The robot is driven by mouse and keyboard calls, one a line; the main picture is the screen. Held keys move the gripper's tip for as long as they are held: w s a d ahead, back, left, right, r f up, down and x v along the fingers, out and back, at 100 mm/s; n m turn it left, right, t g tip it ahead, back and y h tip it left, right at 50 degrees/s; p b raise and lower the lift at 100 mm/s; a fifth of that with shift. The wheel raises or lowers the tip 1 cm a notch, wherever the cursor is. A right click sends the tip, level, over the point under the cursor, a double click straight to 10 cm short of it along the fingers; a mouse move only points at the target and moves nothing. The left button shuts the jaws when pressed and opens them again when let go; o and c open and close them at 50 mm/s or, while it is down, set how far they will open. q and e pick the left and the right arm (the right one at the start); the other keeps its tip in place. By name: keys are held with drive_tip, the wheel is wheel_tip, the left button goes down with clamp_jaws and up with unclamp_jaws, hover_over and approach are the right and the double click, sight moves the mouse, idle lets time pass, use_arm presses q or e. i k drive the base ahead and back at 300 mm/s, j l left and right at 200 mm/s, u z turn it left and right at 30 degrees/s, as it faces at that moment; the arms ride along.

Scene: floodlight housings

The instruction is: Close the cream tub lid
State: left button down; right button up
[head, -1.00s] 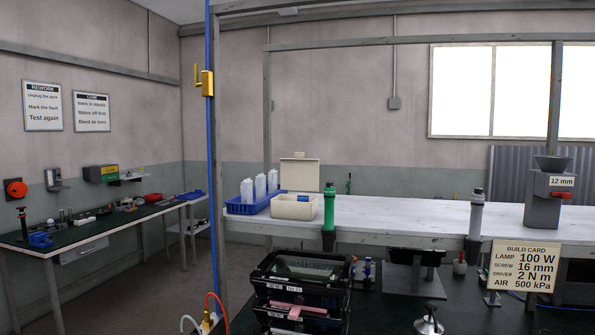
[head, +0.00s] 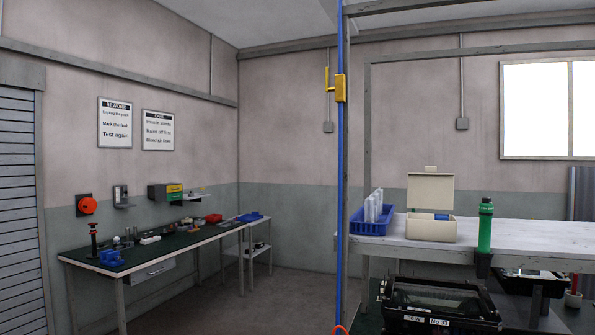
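The cream tub (head: 421,230) stands on the white shelf at the right of the head view. Its cream lid (head: 431,193) stands upright at the tub's back edge, so the tub is open. Neither of my grippers is in view.
A blue crate (head: 366,229) with white bottles stands left of the tub. A green cylinder (head: 485,228) stands right of it at the shelf's front edge. Black bins (head: 440,302) are below. A post (head: 343,120) rises left of the shelf. Open floor (head: 290,290) lies left.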

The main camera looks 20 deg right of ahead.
sight(430, 190)
drive_tip(key=i+j+u, duration=0.9)
drive_tip(key=i, duration=0.2)
drive_tip(key=i+l+z, duration=0.15)
drive_tip(key=i+z, duration=0.8)
drive_tip(key=i+j+z, duration=0.15)
drive_tip(key=i+z, duration=0.2)
drive_tip(key=z, duration=0.15)
drive_tip(key=i+z, duration=0.65)
drive_tip(key=z, duration=0.2)
drive_tip(key=i+j+z, duration=0.1)
drive_tip(key=i+z, duration=0.3)
drive_tip(key=i+j+z, duration=0.15)
drive_tip(key=z, duration=0.25)
drive_tip(key=i+j+z, duration=0.25)
drive_tip(key=z, duration=0.15)
drive_tip(key=j, duration=0.1)
